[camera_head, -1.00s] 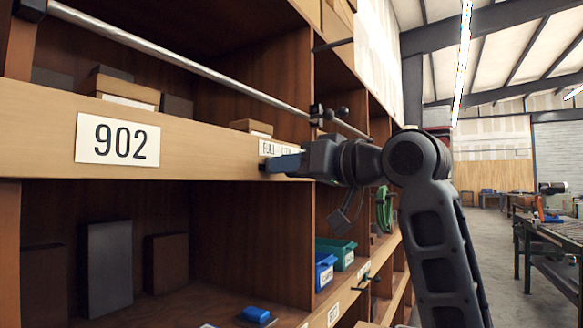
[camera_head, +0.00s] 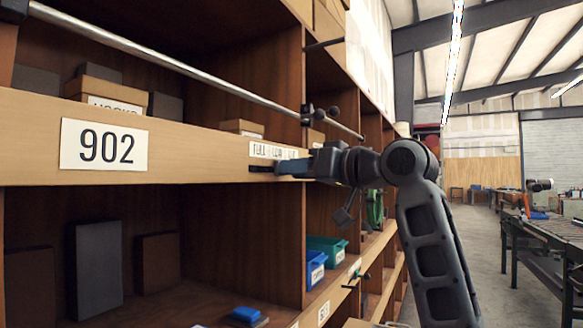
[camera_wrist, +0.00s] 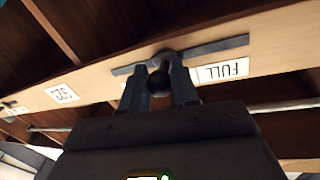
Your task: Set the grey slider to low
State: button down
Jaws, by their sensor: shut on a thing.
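The slider's dark slot (camera_wrist: 222,46) runs along the front of a wooden shelf beam. Its grey knob (camera_wrist: 158,78) sits between my gripper's (camera_wrist: 160,92) fingers in the wrist view, which is upside down. My gripper is shut on the knob. A white label strip (camera_head: 272,151) above the slot starts with FULL, then seems to read LOW; the rest is too small to read. The FULL label (camera_wrist: 222,71) is clear of my fingers in the wrist view; other marks are mostly hidden. In the head view my gripper (camera_head: 284,167) covers the knob, right of the slot's bare left end.
A metal rail (camera_head: 170,62) runs above the beam, with a dark clamp (camera_head: 320,114) near my gripper. A 902 plate (camera_head: 104,146) is on the beam. Blue (camera_head: 316,269) and green bins (camera_head: 327,250) stand below. The aisle (camera_head: 480,260) at right is open.

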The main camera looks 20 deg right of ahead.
jog(key=c, duration=0.9)
grip_release()
jog(key=shift+s, duration=0.1)
jog(key=shift+b+v, duration=0.7)
jog(key=shift+v, duration=3.15)
